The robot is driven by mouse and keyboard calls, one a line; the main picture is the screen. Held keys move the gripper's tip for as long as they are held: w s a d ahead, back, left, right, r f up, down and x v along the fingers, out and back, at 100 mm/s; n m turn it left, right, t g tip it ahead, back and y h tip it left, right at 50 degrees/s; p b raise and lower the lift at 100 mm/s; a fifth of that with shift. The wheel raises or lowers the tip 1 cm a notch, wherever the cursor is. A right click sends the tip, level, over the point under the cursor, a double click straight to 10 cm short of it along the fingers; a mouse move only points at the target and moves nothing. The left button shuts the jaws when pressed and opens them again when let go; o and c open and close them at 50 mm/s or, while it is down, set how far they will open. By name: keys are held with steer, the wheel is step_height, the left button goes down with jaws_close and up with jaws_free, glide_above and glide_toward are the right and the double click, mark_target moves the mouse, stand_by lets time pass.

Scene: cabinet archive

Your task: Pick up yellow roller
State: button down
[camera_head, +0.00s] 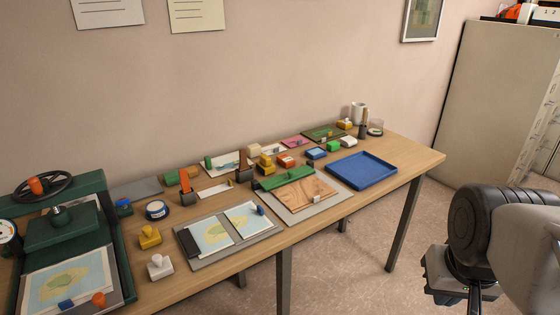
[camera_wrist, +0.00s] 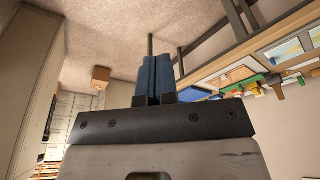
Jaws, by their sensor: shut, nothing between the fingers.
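Several small yellow things stand on the wooden table in the head view: a yellow knobbed block (camera_head: 149,237) at the front left, a yellow piece (camera_head: 265,163) near the middle, and a yellow piece (camera_head: 345,123) at the back right. They are too small to tell which one is the roller. My gripper (camera_wrist: 154,75) shows in the wrist view with its blue fingers together and nothing between them. It hangs off the table, to the right of it in the head view, far from all the yellow pieces.
A blue tray (camera_head: 361,171) lies at the table's right end. A green press (camera_head: 65,240) stands at the left end. Boards with map sheets, stamps and orange-handled tools crowd the table between. A tall cabinet (camera_head: 500,95) stands at the right. The floor beside the table is clear.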

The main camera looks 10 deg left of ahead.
steer(key=shift+c, duration=1.1)
jaws_free()
